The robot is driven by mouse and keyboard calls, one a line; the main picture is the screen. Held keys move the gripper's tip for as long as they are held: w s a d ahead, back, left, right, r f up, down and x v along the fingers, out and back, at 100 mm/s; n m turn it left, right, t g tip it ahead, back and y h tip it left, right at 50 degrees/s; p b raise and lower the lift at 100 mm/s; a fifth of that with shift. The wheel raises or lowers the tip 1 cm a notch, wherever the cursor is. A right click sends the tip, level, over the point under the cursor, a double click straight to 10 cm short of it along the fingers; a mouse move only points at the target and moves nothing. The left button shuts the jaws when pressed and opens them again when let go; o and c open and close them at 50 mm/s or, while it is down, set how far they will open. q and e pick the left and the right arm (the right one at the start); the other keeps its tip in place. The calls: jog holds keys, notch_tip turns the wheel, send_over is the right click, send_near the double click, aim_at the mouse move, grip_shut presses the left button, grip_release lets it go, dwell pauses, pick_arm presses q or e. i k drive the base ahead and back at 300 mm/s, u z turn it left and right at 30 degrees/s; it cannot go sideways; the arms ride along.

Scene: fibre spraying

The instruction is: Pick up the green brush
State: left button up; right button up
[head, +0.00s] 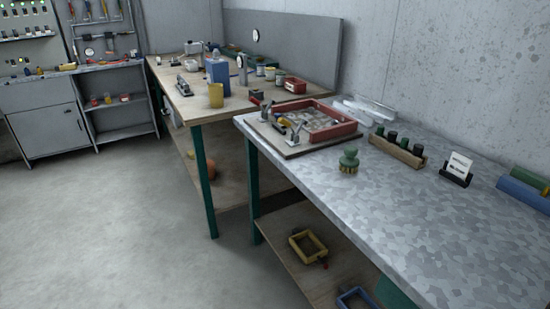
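The green brush (348,161) stands on the grey mottled tabletop (440,230), a little in from its left edge. It has a round green knob on top and tan bristles pointing down. Its surroundings on the tabletop are clear and nothing touches it. Neither of my grippers shows in the head view.
Behind the brush, a red tray (335,131) sits on a board with small tools. A wooden rack (398,152) of dark bottles and a card holder (456,170) stand to the right. A wooden workbench (205,107) stands beyond. The near tabletop and the floor (130,220) are clear.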

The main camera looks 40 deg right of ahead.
aim_at(348, 163)
jog(key=u, duration=0.15)
jog(key=i, duration=2.35)
jog(key=z, duration=2.7)
